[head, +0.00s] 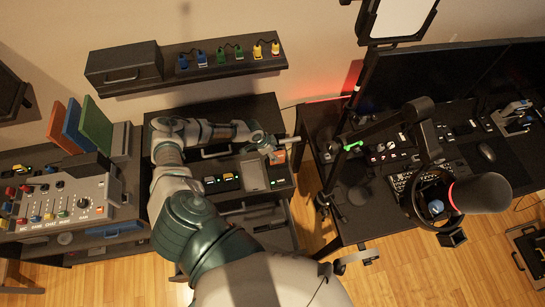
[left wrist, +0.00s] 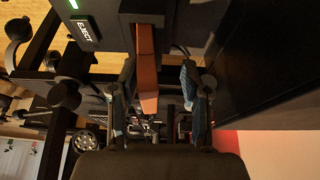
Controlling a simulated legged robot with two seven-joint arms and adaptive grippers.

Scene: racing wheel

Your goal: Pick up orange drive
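The orange drive (left wrist: 147,70) is a long flat piece that sticks out of a dark unit marked EJECT (left wrist: 85,32) in the left wrist view. In the head view it shows as a small orange patch (head: 278,157) at the right end of the dark cabinet, mostly behind my gripper. My left gripper (left wrist: 155,105) is open. Its blue-padded fingers stand on either side of the drive, with a clear gap to the right finger. Contact on the left side cannot be told. In the head view my left gripper (head: 272,147) is over the cabinet's right end. My right gripper is not seen.
Orange, blue and green panels (head: 78,127) stand at the left beside a mixer console (head: 65,200). A wall shelf (head: 225,60) holds colored plugs.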

